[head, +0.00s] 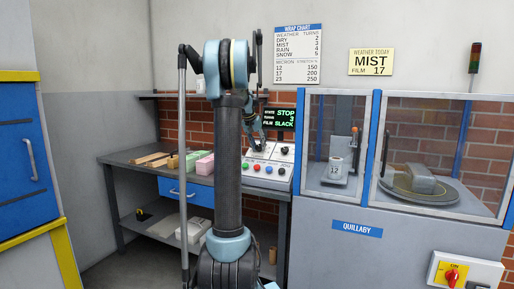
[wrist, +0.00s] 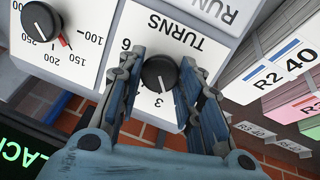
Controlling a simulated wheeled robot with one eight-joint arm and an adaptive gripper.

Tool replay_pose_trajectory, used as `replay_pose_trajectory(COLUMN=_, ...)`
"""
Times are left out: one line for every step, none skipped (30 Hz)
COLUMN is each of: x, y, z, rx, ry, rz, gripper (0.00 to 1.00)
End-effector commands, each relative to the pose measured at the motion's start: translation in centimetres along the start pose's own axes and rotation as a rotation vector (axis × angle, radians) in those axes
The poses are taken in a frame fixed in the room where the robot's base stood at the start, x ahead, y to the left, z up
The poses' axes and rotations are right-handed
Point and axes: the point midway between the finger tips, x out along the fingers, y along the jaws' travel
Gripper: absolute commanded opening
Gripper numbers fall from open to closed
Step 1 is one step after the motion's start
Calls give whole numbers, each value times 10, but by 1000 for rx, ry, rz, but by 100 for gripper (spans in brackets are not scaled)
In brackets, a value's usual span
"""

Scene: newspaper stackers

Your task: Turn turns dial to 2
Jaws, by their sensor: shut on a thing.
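The turns dial (wrist: 158,71) is a round black knob on a white plate marked TURNS, seen upside down in the wrist view. Its white pointer mark appears to point at the 3. A 6 also shows on the plate; other numbers are hidden behind the fingers. My gripper (wrist: 163,78) is shut on the turns dial, one finger on each side. In the head view my gripper is at the sloped control console (head: 256,178), partly hidden by my arm, and I cannot make out the dial there.
A second dial (wrist: 41,22) marked 100 to 250 sits beside it. A green-lettered display (head: 284,117) reads STOP and SLACK. The wrap chart (head: 298,55) lists MIST 3, DRY 2; a yellow sign (head: 371,62) reads MIST. Paper stacks (head: 200,163) lie on the bench left of the console.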

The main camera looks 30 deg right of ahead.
Motion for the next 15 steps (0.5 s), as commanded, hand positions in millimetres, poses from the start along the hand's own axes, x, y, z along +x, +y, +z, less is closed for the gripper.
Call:
replay_pose_trajectory(x=0, y=0, z=0, rx=-37, ry=4, rz=6, gripper=9)
replay_pose_trajectory(x=0, y=0, z=0, rx=-59, ry=6, rz=8, gripper=9)
replay_pose_trajectory(x=0, y=0, z=0, rx=-89, ry=9, rz=12, gripper=9)
replay_pose_trajectory(x=0, y=0, z=0, rx=-111, ry=11, rz=14, gripper=9)
replay_pose_trajectory(x=0, y=-1, z=0, rx=-131, ry=13, rz=17, gripper=9)
replay_pose_trajectory(x=0, y=-1, z=0, rx=-158, ry=16, rz=20, gripper=9)
replay_pose_trajectory(x=0, y=-1, z=0, rx=-177, ry=17, rz=23, gripper=9)
replay_pose_trajectory(x=0, y=-1, z=0, rx=-194, ry=19, rz=25, gripper=9)
replay_pose_trajectory(x=0, y=-1, z=0, rx=-218, ry=21, rz=28, gripper=9)
replay_pose_trajectory(x=0, y=-1, z=0, rx=-232, ry=23, rz=30, gripper=9)
replay_pose_trajectory(x=0, y=-1, z=0, rx=-247, ry=24, rz=32, gripper=9)
replay_pose_trajectory(x=0, y=-1, z=0, rx=-264, ry=25, rz=34, gripper=9)
replay_pose_trajectory(x=0, y=-1, z=0, rx=-276, ry=27, rz=35, gripper=9)
replay_pose_trajectory(x=0, y=-1, z=0, rx=-287, ry=28, rz=36, gripper=9)
replay_pose_trajectory(x=0, y=-1, z=0, rx=-299, ry=29, rz=37, gripper=9)
